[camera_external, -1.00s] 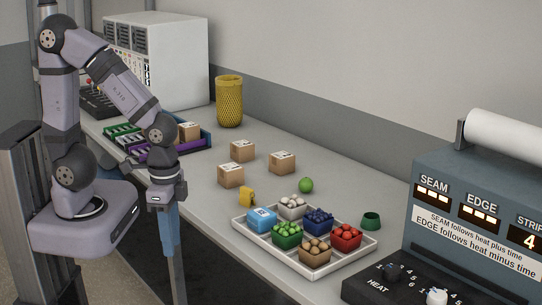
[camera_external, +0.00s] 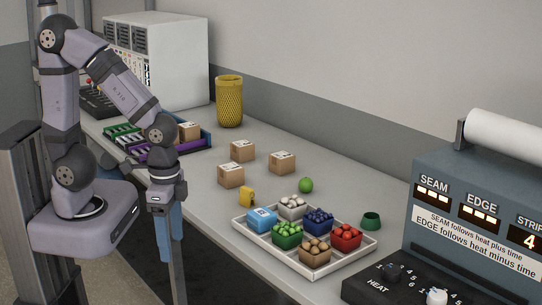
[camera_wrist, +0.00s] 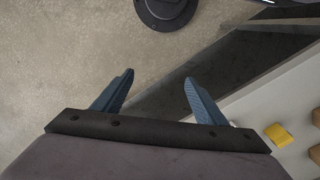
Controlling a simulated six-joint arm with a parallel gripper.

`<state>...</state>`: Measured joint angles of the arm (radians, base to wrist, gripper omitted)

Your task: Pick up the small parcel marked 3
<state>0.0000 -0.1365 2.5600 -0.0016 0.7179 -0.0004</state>
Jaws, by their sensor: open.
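Three small brown parcels stand apart on the table: a back one (camera_external: 243,151), a right one (camera_external: 282,163) and a front one (camera_external: 231,176). Another brown parcel (camera_external: 189,131) sits in the dark blue tray at the back left. Their top marks are too small to read, so I cannot tell which is marked 3. My gripper (camera_external: 166,240) hangs beyond the table's front edge, left of the parcels and apart from them. In the wrist view its two blue fingers (camera_wrist: 158,78) are spread, with nothing between them.
A yellow object (camera_external: 247,196) lies near the front parcel and also shows in the wrist view (camera_wrist: 279,135). A green ball (camera_external: 306,185) lies right of the parcels. A white tray (camera_external: 238,224) of small filled bowls stands in front. A yellow mesh bin (camera_external: 229,102) stands behind.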

